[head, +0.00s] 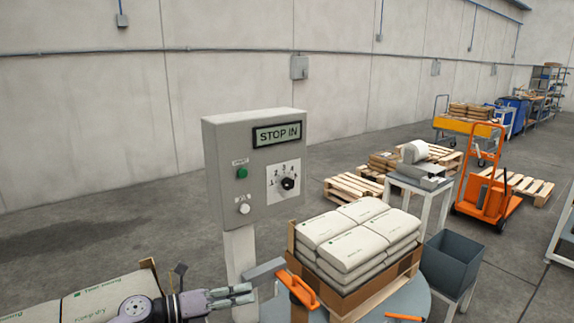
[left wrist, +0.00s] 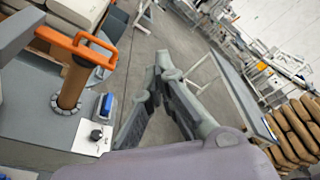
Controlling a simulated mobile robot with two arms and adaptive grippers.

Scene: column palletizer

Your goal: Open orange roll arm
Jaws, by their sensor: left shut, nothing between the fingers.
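The orange roll arm (head: 298,288) shows in the head view at the front left corner of the loaded pallet. In the left wrist view its orange bar (left wrist: 80,48) lies across the top of a brown roll (left wrist: 72,86), at upper left. My left gripper (head: 249,294) is shut and empty, left of the orange arm and apart from it. In the left wrist view its fingertips (left wrist: 157,74) meet, to the right of the arm. Whether the arm is latched cannot be told. My right gripper is not in view.
A grey control box (head: 254,170) reading "STOP IN" stands on a post behind my left gripper. A pallet of stacked white bags (head: 356,238) is right of the orange arm. A grey bin (head: 452,262) stands further right. A small plate with a black knob (left wrist: 96,135) is below the roll.

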